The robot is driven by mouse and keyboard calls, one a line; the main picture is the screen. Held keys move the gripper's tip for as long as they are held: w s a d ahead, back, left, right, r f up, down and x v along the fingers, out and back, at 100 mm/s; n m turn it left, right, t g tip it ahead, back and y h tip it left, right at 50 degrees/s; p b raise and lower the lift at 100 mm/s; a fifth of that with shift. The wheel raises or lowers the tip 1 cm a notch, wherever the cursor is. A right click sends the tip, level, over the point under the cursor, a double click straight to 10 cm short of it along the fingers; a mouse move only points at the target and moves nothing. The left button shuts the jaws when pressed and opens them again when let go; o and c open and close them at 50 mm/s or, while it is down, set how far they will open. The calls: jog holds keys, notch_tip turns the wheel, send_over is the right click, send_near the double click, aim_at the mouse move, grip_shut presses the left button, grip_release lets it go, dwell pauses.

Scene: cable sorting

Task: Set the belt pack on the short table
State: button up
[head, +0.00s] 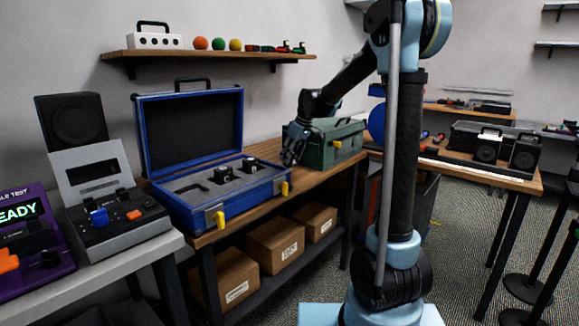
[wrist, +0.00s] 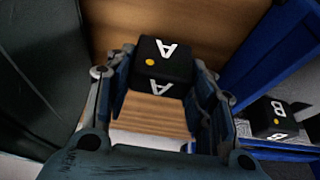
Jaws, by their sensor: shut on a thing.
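A black belt pack (wrist: 163,60) with white letter A marks and a yellow dot sits between the fingers of my gripper (wrist: 160,78) in the wrist view. The gripper is shut on it. In the head view my gripper (head: 291,158) is over the wooden bench (head: 262,152), between the open blue case and the green case; the pack cannot be made out there. A second black pack marked B (wrist: 272,118) lies in the blue case in the wrist view. I cannot tell which surface is the short table: a grey table (head: 148,250) is at left, a wooden table (head: 455,170) at right.
The blue case (head: 190,110) stands open with dark items in its foam. A green case (head: 340,150) stands close right of my gripper. Cardboard boxes (head: 275,245) fill the lower shelf. Black devices (head: 490,148) occupy the right table; consoles (head: 105,200) occupy the grey table.

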aim_at(291, 163)
jog(key=shift+f, duration=2.05)
jog(key=o, duration=1.2)
jog(key=shift+c, duration=0.2)
jog(key=v, duration=1.2)
jog(key=s+d+f+m, duration=0.2)
jog(key=s+d, duration=0.6)
jog(key=s, duration=0.2)
jog(key=s+d+f+m+h, duration=0.1)
jog(key=s+d+f, duration=0.3)
jog(key=s, duration=0.5)
jog(key=s+d+f+m+h, duration=0.1)
jog(key=s+d+f+m, duration=0.3)
jog(key=s+f, duration=0.4)
jog(key=s+d+f+m+h, duration=0.1)
jog(key=s+d+f+m, duration=0.2)
jog(key=s+f, duration=0.3)
jog(key=s+d, duration=0.1)
jog(key=s, duration=0.4)
jog(key=shift+d+g, duration=0.3)
